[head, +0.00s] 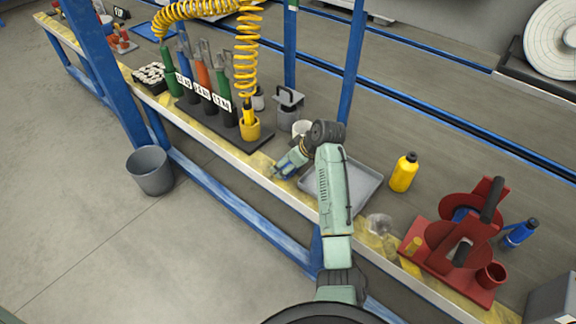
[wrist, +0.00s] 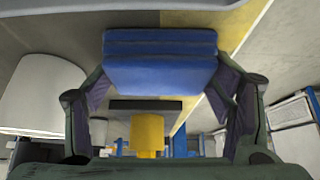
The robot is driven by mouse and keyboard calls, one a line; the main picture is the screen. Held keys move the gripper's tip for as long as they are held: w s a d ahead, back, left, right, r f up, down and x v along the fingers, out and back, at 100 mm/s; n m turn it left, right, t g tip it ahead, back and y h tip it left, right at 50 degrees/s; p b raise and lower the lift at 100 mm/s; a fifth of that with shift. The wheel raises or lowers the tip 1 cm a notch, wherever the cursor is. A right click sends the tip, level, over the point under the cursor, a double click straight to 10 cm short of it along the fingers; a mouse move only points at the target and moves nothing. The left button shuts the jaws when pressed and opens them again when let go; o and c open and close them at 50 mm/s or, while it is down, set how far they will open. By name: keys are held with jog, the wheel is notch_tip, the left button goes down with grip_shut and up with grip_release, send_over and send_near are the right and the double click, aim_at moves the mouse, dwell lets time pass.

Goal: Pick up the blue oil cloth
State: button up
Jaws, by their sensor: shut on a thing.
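The blue oil cloth (wrist: 160,62) looks like a folded stack of layers in the wrist view. My gripper (wrist: 160,80) has one finger at each side of it and is shut on it. In the head view my gripper (head: 287,167) is over the front strip of the workbench, left of the grey tray. A little blue of the cloth (head: 289,170) shows between the fingers there; the rest is hidden. I cannot tell whether the cloth touches the bench.
The grey tray (head: 352,192) lies beneath my forearm. A white cylinder (head: 301,128) stands just behind my gripper. A tool rack (head: 205,108) and yellow holder (head: 250,130) are to the left. A yellow bottle (head: 403,173) and red fixture (head: 458,240) are to the right.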

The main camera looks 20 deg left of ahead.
aim_at(282, 158)
jog(key=shift+c, duration=0.9)
jog(key=shift+r, duration=0.1)
jog(key=shift+r, duration=0.6)
notch_tip(282, 158, up, 2)
jog(key=shift+r+b, duration=0.2)
jog(key=shift+b, duration=0.3)
jog(key=s+d, duration=0.3)
jog(key=s+d+r, duration=0.1)
jog(key=s+d, duration=0.2)
jog(key=s, duration=0.1)
jog(key=s+d+b, duration=0.1)
jog(key=s+d, duration=0.3)
jog(key=shift+s+r, duration=0.1)
jog(key=shift+r, duration=0.05)
jog(key=shift+s+d, duration=0.3)
jog(key=shift+s, duration=0.1)
